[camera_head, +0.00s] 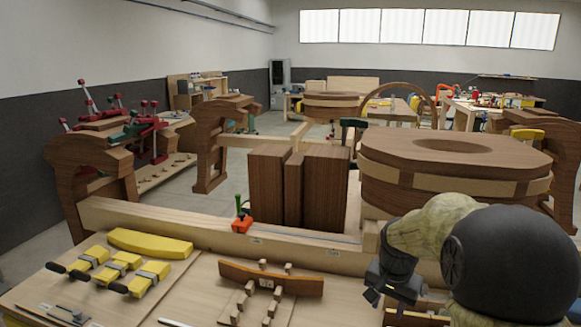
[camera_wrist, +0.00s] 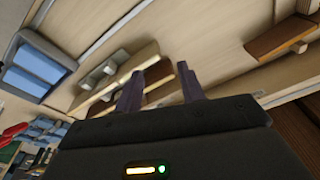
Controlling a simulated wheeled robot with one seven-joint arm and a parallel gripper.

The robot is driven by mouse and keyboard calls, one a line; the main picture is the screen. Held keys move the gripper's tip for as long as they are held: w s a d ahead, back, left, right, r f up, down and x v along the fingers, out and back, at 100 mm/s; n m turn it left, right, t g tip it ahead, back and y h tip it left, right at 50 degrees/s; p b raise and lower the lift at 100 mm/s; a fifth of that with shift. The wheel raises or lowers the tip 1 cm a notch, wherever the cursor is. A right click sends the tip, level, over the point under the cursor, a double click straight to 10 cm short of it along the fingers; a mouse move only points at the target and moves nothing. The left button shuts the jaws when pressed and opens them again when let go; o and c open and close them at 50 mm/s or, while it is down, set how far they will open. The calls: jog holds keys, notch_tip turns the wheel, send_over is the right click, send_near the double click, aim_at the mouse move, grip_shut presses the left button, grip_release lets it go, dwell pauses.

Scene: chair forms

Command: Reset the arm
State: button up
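My gripper (camera_head: 385,286) shows at the lower right of the head view, at the end of my arm, over the bench. In the wrist view my gripper (camera_wrist: 157,90) has its two dark fingers apart, with nothing between them that I can see held. Beyond the fingers lie pale and brown wooden pieces (camera_wrist: 117,77) on the bench top. I cannot tell whether the fingers touch them. In the head view my arm hides part of the bench's right side.
The bench (camera_head: 190,295) holds yellow clamps (camera_head: 120,266), a curved yellow piece (camera_head: 150,243) and a brown slat on pegs (camera_head: 270,279). An orange tool (camera_head: 241,225) sits on the beam behind. Tall brown blocks (camera_head: 325,187) and a big round wooden form (camera_head: 455,158) stand close behind.

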jog(key=s+a+f+n, duration=0.2)
jog(key=s+a+n, duration=0.1)
jog(key=s, duration=0.5)
jog(key=s+a+f+n+t, duration=0.1)
jog(key=s+a+f+n, duration=0.2)
jog(key=s, duration=0.5)
jog(key=shift+a+f+n+y, duration=0.15)
jog(key=shift+a+n+y, duration=0.15)
jog(key=shift+a+n, duration=0.15)
